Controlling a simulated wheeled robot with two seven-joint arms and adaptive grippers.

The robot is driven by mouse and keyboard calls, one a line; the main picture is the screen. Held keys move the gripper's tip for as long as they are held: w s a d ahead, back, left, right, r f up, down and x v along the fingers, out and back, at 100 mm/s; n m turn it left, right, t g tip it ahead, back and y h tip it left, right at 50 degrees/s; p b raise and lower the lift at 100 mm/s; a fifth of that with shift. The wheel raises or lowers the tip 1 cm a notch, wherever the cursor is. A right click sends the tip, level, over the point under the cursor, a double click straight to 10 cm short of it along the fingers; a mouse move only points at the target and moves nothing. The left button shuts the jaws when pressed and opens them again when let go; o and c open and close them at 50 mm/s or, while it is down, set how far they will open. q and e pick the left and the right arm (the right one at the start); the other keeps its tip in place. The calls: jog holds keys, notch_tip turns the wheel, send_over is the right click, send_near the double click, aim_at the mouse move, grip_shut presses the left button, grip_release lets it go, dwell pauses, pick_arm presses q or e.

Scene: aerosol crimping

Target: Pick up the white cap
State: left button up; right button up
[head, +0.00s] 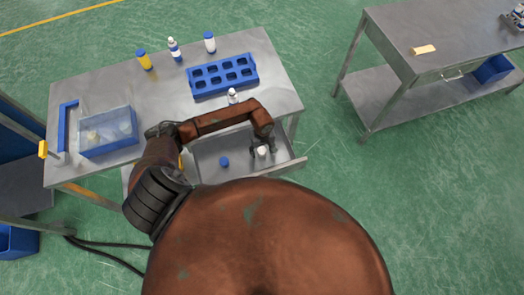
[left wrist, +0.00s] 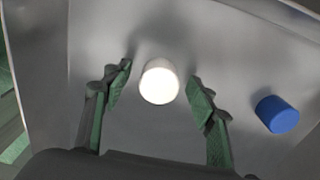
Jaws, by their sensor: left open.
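The white cap (left wrist: 159,82) stands on the metal floor of the open drawer (head: 207,164). It also shows in the head view (head: 262,151), near the drawer's right end. My left gripper (left wrist: 160,88) is open, with its green-padded fingers on either side of the white cap and a gap visible on each side. In the head view my left gripper (head: 262,151) reaches down into the drawer. A blue cap (left wrist: 277,114) lies to the right of the gripper in the left wrist view; it also shows in the head view (head: 224,162). My right gripper is not in view.
A blue rack (head: 223,78) with holes stands on the table (head: 100,82). Several bottles stand along the back. A clear box (head: 108,133) sits at left. The drawer walls surround the gripper.

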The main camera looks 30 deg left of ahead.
pick_arm(q)
jog(key=c, duration=0.8)
